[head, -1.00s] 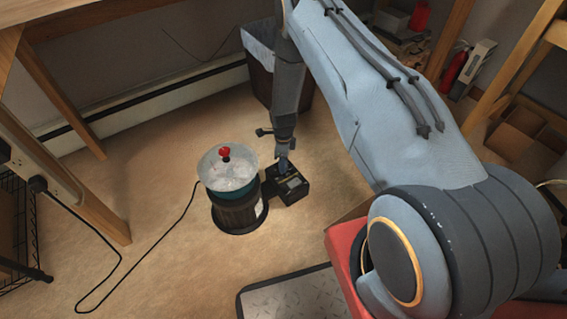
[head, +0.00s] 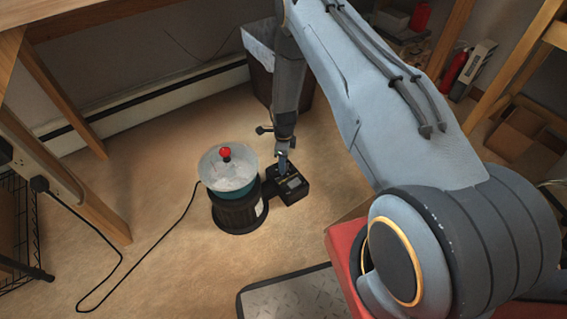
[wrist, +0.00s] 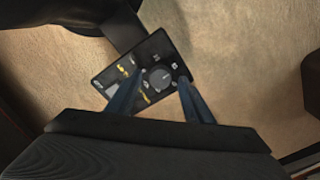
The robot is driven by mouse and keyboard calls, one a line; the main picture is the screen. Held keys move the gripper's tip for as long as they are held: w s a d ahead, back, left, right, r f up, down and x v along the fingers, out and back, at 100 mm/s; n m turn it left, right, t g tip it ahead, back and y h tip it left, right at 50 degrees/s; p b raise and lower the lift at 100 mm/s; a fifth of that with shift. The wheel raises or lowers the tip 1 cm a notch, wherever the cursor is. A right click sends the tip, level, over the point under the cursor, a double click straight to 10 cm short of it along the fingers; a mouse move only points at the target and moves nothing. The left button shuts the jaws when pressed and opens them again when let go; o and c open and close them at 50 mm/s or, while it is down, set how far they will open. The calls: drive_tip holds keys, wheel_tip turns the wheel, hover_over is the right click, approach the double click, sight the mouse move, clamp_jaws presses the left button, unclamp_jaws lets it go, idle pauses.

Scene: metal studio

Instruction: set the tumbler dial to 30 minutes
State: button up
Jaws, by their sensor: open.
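The tumbler (head: 236,200) stands on the floor, with a dark ribbed base, a clear lidded drum and a red knob (head: 225,152) on top. Its black control box (head: 293,189) sits at its right side. In the wrist view the box's face (wrist: 125,72) carries a round grey dial (wrist: 160,78) with yellow and white markings, too small to read. My gripper (wrist: 161,77) is open, its two blue fingers reaching over the panel on either side of the dial. I cannot tell whether they touch it. In the head view my gripper (head: 283,163) points down above the box.
A black power cord (head: 125,262) runs across the floor to the left. A lined bin (head: 262,75) stands behind my arm. A wooden table leg (head: 62,90) is at left, and a grey mat (head: 295,298) lies in front.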

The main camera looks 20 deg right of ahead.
wheel_tip(320, 180, up, 7)
drive_tip(key=shift+f+p, duration=0.15)
drive_tip(key=shift+p, duration=0.75)
